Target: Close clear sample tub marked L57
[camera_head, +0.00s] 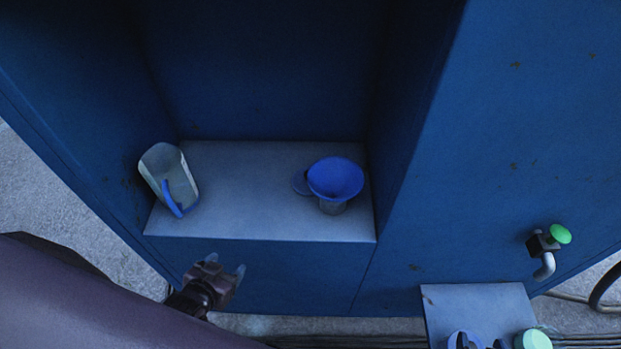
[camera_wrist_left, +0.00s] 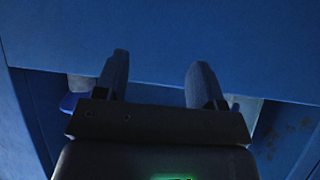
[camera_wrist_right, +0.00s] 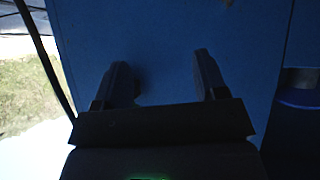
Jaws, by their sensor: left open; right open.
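A small clear tub (camera_head: 333,207) stands in the alcove at the right, with a wide blue funnel (camera_head: 335,177) on its top. A round blue lid-like disc (camera_head: 301,183) shows beside the funnel, partly hidden by it; whether it joins the tub is unclear. No L57 mark can be read. My left gripper (camera_head: 226,273) is open and empty in front of the alcove's front edge, left of the tub and apart from it. My right gripper (camera_head: 482,344) is at the bottom edge of the head view, over the low shelf; its open, empty fingers show in the right wrist view (camera_wrist_right: 165,80).
A clear scoop or jug (camera_head: 168,178) with a blue handle stands at the alcove's left. A green knob (camera_head: 559,234) juts from the right wall. The alcove floor's middle (camera_head: 245,195) is clear.

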